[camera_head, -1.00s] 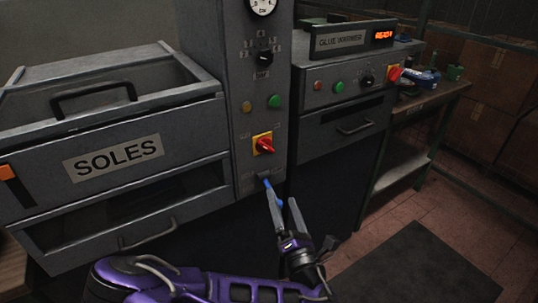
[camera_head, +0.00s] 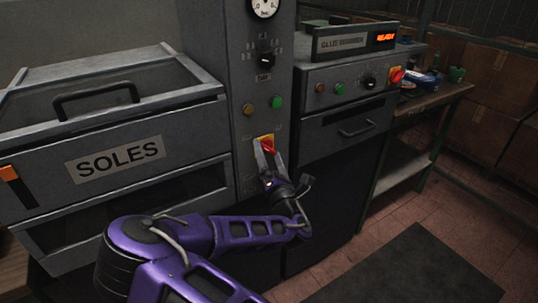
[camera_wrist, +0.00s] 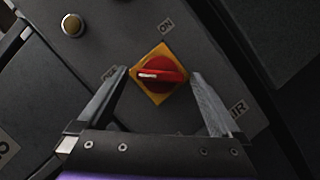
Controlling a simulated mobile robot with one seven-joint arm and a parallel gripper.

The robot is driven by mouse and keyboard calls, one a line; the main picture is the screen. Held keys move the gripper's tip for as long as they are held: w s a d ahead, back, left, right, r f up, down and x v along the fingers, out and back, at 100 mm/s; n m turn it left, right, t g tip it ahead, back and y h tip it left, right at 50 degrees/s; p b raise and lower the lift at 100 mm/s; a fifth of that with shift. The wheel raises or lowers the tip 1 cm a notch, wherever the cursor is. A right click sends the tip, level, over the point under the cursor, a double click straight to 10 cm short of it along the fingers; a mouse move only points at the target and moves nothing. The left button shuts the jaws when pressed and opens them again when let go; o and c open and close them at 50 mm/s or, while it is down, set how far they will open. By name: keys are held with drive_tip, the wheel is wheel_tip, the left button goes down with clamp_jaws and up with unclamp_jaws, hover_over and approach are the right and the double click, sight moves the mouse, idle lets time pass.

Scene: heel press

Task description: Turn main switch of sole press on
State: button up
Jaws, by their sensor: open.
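The main switch (camera_head: 267,144) is a red rotary knob on a yellow plate, on the grey column of the press. In the wrist view the red knob (camera_wrist: 158,73) shows a white mark pointing left, while the ON label (camera_wrist: 166,25) is above it to the upper right. The other label is partly hidden by a finger. My gripper (camera_head: 266,150) is open, with its fingers on either side of the knob's lower part in the head view. In the wrist view the fingertips (camera_wrist: 158,75) straddle the knob, with gaps visible; contact cannot be told.
The SOLES drawer unit (camera_head: 110,160) stands left of the column. Yellow (camera_head: 248,109) and green (camera_head: 276,102) buttons sit above the switch. The glue unit (camera_head: 345,75) with its own red switch (camera_head: 396,75) is on the right.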

drive_tip(key=c, duration=1.4)
drive_tip(key=shift+m, duration=0.3)
drive_tip(key=m+g+h+p, duration=0.1)
drive_tip(key=m, duration=0.2)
drive_tip(key=m+g+h+p, duration=0.1)
drive_tip(key=m+p, duration=0.1)
drive_tip(key=m, duration=0.1)
drive_tip(key=r+m+p, duration=0.1)
drive_tip(key=m+p, duration=0.1)
drive_tip(key=m, duration=0.1)
drive_tip(key=shift+s+a+m+g+h, duration=0.1)
drive_tip(key=shift+m+g+h, duration=0.2)
drive_tip(key=shift+g+h, duration=0.1)
drive_tip(key=m+g, duration=0.1)
drive_tip(key=m, duration=0.2)
drive_tip(key=shift+r+m+g, duration=0.1)
drive_tip(key=shift+m+g, duration=0.2)
drive_tip(key=shift+m, duration=0.1)
drive_tip(key=shift+m+g+y, duration=0.4)
drive_tip(key=shift+m+g, duration=0.4)
drive_tip(key=shift+m, duration=0.6)
